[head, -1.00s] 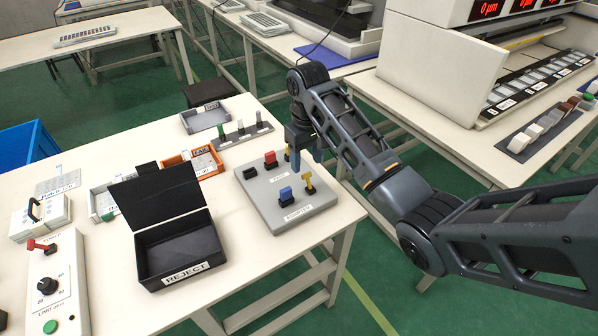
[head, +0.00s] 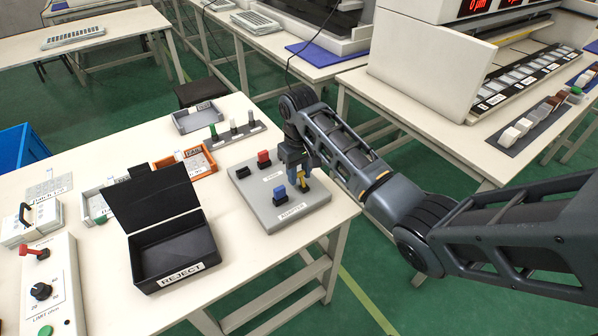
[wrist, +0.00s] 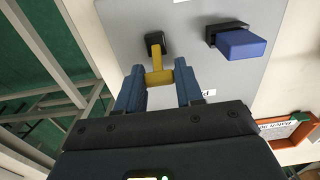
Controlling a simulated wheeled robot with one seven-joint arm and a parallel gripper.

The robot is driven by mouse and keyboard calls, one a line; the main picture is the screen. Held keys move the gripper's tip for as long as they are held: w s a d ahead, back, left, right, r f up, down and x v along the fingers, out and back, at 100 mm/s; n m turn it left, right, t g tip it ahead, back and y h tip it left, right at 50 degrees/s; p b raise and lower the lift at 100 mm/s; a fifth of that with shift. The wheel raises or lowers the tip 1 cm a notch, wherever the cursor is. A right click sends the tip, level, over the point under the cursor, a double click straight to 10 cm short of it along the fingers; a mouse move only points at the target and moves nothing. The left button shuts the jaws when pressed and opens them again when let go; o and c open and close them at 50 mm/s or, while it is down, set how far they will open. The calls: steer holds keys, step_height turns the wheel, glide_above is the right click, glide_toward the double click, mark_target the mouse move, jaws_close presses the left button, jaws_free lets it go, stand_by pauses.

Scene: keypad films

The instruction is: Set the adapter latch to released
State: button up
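A grey panel (head: 262,206) lies at the table's right end, with an ADAPTER label at its front edge. A yellow T-shaped latch handle (head: 304,184) stands near its front right corner, right of a blue handle (head: 279,194). In the wrist view, the yellow handle (wrist: 159,76) rises from a small black base, and the blue handle (wrist: 242,44) is to its right. My gripper (head: 298,176) is down at the yellow handle.
A red handle (head: 263,158) and a black part (head: 243,172) are on the panel's far side. An open black REJECT box (head: 176,252) stands left of the panel. An orange tray (head: 203,165) and a rack of upright pieces (head: 235,133) lie behind.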

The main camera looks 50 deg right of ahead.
steer(key=c, duration=0.5)
